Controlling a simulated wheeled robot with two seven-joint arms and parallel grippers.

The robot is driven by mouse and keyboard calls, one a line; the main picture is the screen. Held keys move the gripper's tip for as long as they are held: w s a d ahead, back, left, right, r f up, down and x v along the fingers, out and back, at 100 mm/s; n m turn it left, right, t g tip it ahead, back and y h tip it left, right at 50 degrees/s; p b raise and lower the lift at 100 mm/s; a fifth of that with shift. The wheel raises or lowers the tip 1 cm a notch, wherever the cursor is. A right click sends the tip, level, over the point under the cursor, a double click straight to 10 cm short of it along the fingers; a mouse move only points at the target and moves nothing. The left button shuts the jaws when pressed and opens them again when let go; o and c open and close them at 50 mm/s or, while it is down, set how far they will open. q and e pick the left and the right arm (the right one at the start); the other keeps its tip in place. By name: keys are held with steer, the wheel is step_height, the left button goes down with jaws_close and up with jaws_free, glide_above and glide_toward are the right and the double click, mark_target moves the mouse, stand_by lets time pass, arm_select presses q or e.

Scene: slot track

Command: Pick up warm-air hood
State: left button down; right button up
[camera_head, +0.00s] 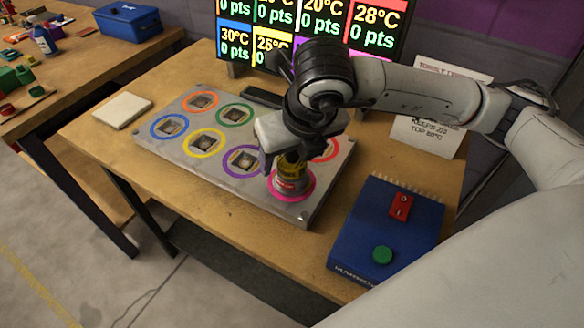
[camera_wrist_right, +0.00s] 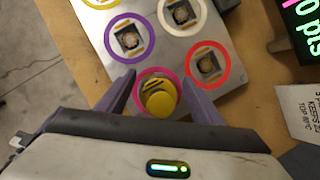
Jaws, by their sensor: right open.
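The warm-air hood appears to be the short yellow and red cylinder (camera_head: 290,181) standing upright on the magenta ring at the near right corner of the grey board (camera_head: 172,140). In the right wrist view its round yellow top (camera_wrist_right: 160,103) lies between the fingers. My right gripper (camera_wrist_right: 158,88) is open, with one finger on each side of the cylinder and visible gaps to it. In the head view the right gripper (camera_head: 290,155) is directly above and around its upper part, hiding its top. My left gripper is not in view.
The board has several other coloured rings with square sockets. A blue box (camera_head: 345,235) with a red switch (camera_head: 401,206) and green button (camera_head: 382,255) stands right of it. A score screen (camera_head: 235,25) and paper signs (camera_head: 425,135) stand behind. A white pad (camera_head: 121,110) lies left.

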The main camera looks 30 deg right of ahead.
steer(key=shift+r, duration=0.1)
jaws_close()
